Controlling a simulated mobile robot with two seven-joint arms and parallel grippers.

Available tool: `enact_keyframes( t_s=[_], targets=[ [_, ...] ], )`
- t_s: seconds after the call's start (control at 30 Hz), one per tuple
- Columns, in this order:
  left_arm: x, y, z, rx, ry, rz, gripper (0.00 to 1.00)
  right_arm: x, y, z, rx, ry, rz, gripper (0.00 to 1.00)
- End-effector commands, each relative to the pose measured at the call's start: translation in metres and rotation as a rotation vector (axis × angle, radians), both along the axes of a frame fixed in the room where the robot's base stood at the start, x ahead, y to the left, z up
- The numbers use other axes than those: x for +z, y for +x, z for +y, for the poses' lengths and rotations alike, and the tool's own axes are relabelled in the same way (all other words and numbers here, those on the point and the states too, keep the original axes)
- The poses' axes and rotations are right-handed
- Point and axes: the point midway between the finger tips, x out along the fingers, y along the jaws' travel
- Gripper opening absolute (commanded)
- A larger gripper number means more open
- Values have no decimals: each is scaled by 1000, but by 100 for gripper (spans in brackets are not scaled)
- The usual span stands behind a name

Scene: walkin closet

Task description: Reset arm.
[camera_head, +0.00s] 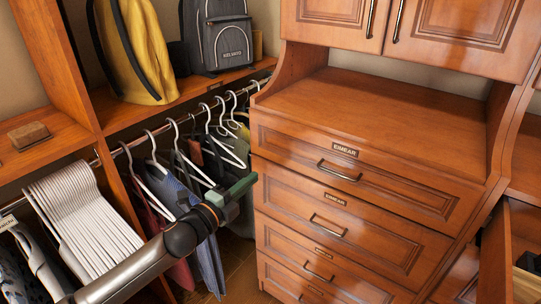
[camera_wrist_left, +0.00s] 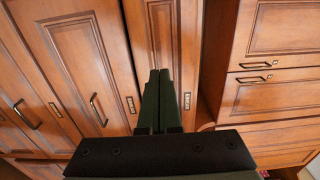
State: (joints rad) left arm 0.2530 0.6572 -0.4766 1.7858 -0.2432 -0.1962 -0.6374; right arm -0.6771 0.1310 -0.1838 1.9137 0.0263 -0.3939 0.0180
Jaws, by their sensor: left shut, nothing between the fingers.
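My left arm comes in from the lower left in the head view. Its gripper (camera_head: 231,190), dark with green fingers, is raised in front of the hanging clothes, left of the wooden drawer unit. In the left wrist view the two green fingers (camera_wrist_left: 155,100) lie side by side, closed, with nothing between them. Wooden cabinet fronts show beyond the fingertips in that view. My right gripper is in neither view.
The drawer unit (camera_head: 345,215) has a bare countertop (camera_head: 390,108). A rail holds white hangers (camera_head: 85,220) and clothes (camera_head: 185,190). A yellow bag (camera_head: 135,50) and a grey backpack (camera_head: 225,40) stand on the shelf. A drawer (camera_head: 494,262) at the lower right stands open.

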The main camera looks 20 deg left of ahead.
Motion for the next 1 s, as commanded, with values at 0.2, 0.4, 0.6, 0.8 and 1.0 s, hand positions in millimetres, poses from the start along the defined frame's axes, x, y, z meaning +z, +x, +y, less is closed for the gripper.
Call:
enact_keyframes(
  t_s=[0.2, 0.4, 0.6, 0.8, 1.0],
  targets=[
    [-24, -14, -7, 11, -101, 86, 0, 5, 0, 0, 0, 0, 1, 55],
    [-102, -75, -23, 108, -476, 393, 0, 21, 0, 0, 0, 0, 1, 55],
    [-177, -166, -33, 318, -893, 717, 0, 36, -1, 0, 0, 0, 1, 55],
    [-223, -252, -36, 557, -1201, 929, 0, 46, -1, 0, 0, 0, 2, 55],
    [-238, -291, -36, 676, -1327, 1003, 0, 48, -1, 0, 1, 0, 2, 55]
  ],
)
